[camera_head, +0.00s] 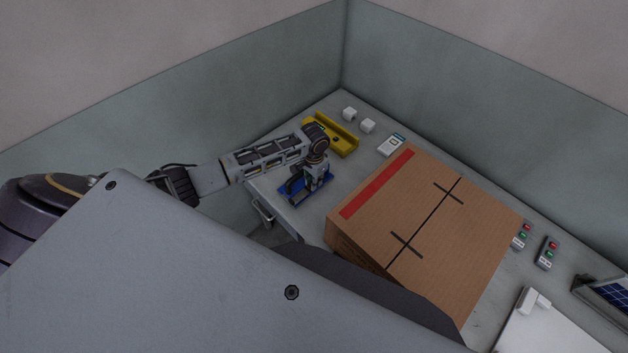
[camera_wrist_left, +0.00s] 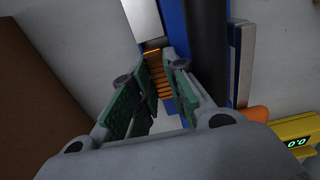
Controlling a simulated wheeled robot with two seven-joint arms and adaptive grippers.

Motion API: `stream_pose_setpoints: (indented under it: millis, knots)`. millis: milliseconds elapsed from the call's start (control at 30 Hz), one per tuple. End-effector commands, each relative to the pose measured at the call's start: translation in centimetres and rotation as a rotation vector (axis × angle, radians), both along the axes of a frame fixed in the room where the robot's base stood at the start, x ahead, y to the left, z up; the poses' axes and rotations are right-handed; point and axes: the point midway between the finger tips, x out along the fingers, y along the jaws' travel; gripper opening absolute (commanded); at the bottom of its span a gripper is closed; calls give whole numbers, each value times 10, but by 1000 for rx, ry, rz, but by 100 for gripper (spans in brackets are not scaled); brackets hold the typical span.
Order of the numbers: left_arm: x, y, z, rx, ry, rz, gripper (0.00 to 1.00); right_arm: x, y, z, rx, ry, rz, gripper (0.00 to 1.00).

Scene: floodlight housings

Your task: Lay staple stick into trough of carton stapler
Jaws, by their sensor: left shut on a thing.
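The carton stapler (camera_head: 291,196) is blue and lies near the left edge of the table. In the wrist view its blue body (camera_wrist_left: 175,22) runs beside a dark bar, with a pale metal channel (camera_wrist_left: 143,18) alongside, which looks like the trough. My left gripper (camera_head: 309,182) is directly over the stapler. In the wrist view its green-padded fingers (camera_wrist_left: 163,72) are shut on the copper-coloured staple stick (camera_wrist_left: 160,84). The far end of the stick is close to the channel; I cannot tell whether they touch. In the head view the stick is hidden. My right gripper is out of view.
A large carton (camera_head: 445,215) with a red stripe fills the middle of the table. A yellow device (camera_head: 347,142), white cubes (camera_head: 349,114) and a white meter (camera_head: 391,145) stand behind the stapler. Button boxes (camera_head: 547,252) and a solar panel (camera_head: 606,291) are at right.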

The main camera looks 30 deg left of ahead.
Motion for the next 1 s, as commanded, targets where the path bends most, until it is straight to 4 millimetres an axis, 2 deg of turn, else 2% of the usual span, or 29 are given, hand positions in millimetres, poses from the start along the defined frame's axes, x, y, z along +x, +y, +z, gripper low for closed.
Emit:
stream_pose_setpoints:
  millis: [467, 500, 700, 1000]
  knots:
    - [0, 0, 0, 1, 1, 1, 0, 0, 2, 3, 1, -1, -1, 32]
    - [0, 0, 0, 1, 1, 1, 17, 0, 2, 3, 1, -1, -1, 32]
    - [0, 1, 0, 1, 1, 1, 41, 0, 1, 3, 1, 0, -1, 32]
    - [0, 0, 0, 1, 0, 1, 41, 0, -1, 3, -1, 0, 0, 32]
